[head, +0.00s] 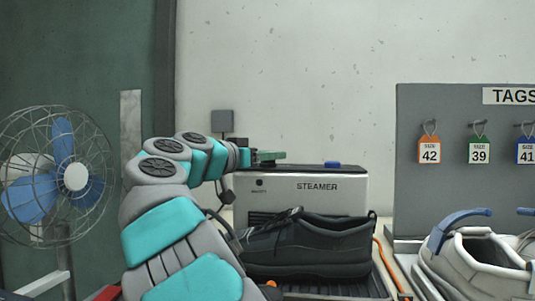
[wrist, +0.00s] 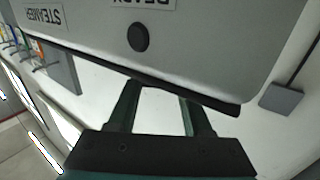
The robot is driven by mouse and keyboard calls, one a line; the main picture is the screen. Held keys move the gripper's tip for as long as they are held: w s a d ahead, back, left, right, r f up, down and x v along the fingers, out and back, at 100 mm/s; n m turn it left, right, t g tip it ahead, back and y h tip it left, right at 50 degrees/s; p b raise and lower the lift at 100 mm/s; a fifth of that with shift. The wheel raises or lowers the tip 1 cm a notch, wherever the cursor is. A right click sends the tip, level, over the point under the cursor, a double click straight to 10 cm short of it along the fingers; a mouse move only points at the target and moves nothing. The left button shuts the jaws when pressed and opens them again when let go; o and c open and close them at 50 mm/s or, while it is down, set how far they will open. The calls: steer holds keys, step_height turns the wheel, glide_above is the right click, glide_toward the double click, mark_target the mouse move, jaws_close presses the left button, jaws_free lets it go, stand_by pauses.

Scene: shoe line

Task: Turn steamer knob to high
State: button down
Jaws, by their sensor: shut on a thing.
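The steamer (head: 345,190) is a pale box with a dark top, behind a black shoe in the head view. In the wrist view the steamer (wrist: 200,40) appears upside down, with a round dark spot (wrist: 139,37) by its READY label. My gripper (head: 275,158) is at the left part of the steamer's top. In the wrist view my gripper (wrist: 160,93) has its fingers a little apart, tips at the dark top edge. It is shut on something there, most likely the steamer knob. The knob and its setting are hidden.
A blue piece (head: 332,164) sits on the steamer's top to the right of my gripper. The black shoe (head: 315,245) stands in front. A tag board (head: 450,190) and pale shoes (head: 470,265) are at the right. A fan (head: 60,175) stands at the left.

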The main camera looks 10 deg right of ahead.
steer(key=shift+s+d+r+m+g+h+p, duration=0.2)
steer(key=shift+d+r+m+g+h+p, duration=0.25)
steer(key=shift+p, duration=0.7)
steer(key=c, duration=1.4)
jaws_free()
steer(key=shift+d+f+m+g+p, duration=0.1)
steer(key=shift+d+m+g+p, duration=0.35)
steer(key=shift+p, duration=0.6)
steer(key=shift+w+a+f+g+h+p, duration=0.1)
steer(key=shift+w+a+g+h+p, duration=0.15)
steer(key=shift+a+p, duration=0.6)
jaws_close()
steer(key=shift+f, duration=0.15)
steer(key=shift+s+f+m+g+h, duration=0.1)
steer(key=shift+m+g+h, duration=0.35)
steer(key=shift+g, duration=0.4)
steer(key=o, duration=1.1)
jaws_free()
